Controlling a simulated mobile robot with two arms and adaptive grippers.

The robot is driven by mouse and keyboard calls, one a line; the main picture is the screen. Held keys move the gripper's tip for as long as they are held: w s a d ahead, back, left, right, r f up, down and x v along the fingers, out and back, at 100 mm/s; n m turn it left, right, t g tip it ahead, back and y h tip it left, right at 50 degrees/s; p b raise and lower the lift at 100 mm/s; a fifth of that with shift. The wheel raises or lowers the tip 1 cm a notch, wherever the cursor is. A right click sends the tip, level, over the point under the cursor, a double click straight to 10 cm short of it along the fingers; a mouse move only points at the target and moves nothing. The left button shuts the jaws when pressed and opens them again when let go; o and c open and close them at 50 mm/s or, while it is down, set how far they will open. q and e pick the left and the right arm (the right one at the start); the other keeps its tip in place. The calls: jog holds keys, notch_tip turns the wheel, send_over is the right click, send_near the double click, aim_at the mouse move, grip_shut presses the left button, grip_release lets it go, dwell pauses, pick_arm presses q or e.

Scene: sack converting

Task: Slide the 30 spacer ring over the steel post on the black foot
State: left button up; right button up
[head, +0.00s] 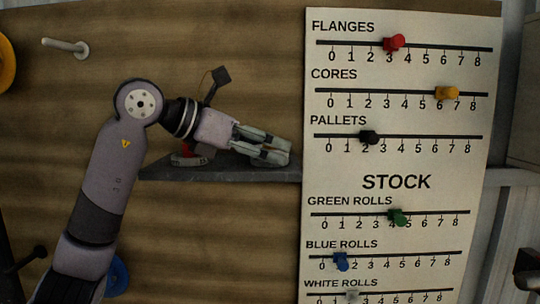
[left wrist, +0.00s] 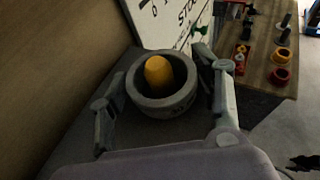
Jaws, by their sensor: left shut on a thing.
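My left gripper (head: 284,153) reaches right, just above the small grey wall shelf (head: 220,172). In the left wrist view my left gripper (left wrist: 160,78) has its fingers on both sides of a thick dark-grey ring (left wrist: 143,101) and is shut on it. A yellow rounded thing (left wrist: 157,72) shows inside the opening. I cannot pick out the steel post with the black foot for certain; short dark posts (left wrist: 285,34) stand on a far bench.
A white stock board (head: 400,150) with sliding coloured markers is right of the gripper. A red and dark thing (head: 187,158) sits on the shelf behind my wrist. The far wooden bench (left wrist: 262,62) carries red and yellow rings (left wrist: 280,75). A peg (head: 66,46) sticks out upper left.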

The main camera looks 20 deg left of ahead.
pick_arm(q)
jog(key=shift+r, duration=0.15)
jog(key=shift+r, duration=0.1)
